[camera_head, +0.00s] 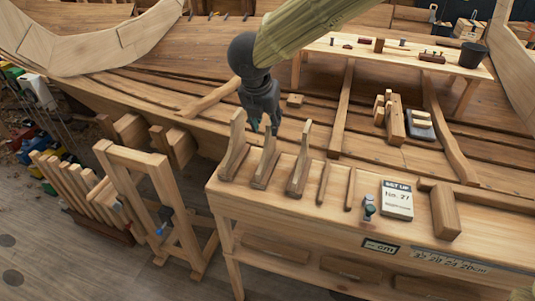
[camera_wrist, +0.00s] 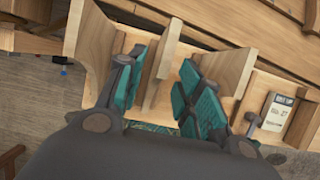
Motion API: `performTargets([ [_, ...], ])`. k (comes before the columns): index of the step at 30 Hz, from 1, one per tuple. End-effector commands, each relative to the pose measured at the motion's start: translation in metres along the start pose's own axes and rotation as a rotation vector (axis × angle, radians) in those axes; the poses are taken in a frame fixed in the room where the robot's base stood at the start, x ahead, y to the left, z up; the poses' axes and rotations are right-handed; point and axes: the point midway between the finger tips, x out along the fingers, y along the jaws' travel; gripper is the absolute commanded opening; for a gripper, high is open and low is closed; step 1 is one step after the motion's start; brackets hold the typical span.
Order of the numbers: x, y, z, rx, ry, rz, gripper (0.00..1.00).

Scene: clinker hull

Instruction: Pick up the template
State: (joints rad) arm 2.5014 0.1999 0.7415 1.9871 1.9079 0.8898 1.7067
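Three upright curved wooden pieces that look like templates stand in a row at the left of the bench: a left one (camera_head: 235,148), a middle one (camera_head: 267,160) and a right one (camera_head: 299,165). Which one is the template is not marked. My gripper (camera_head: 265,125) is above and behind the middle piece. In the wrist view my gripper (camera_wrist: 165,88) is open, its teal finger pads on either side of the middle piece (camera_wrist: 163,62), with a visible gap on the right. The left piece (camera_wrist: 92,45) and right piece (camera_wrist: 230,72) stand outside the fingers.
The wooden bench (camera_head: 290,220) also bears thin sticks (camera_head: 323,184), a small green-topped item (camera_head: 369,208), a "SET UP No. 27" card (camera_head: 397,200) and a wooden angle block (camera_head: 444,210). A wooden trestle (camera_head: 150,200) stands left; the planked hull lies behind.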

Motion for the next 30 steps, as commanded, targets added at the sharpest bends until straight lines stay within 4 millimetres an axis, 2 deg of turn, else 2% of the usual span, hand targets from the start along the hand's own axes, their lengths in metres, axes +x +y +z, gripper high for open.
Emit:
performTargets([
  [8,0.021,-0.001,-0.002,-0.003,0.002,-0.001,0.36],
  [16,0.055,-0.002,-0.005,-0.004,0.001,0.001,0.36],
  [26,0.063,-0.001,-0.005,-0.004,0.000,0.002,0.36],
  [30,0.063,-0.001,-0.005,-0.004,0.000,0.002,0.14],
])
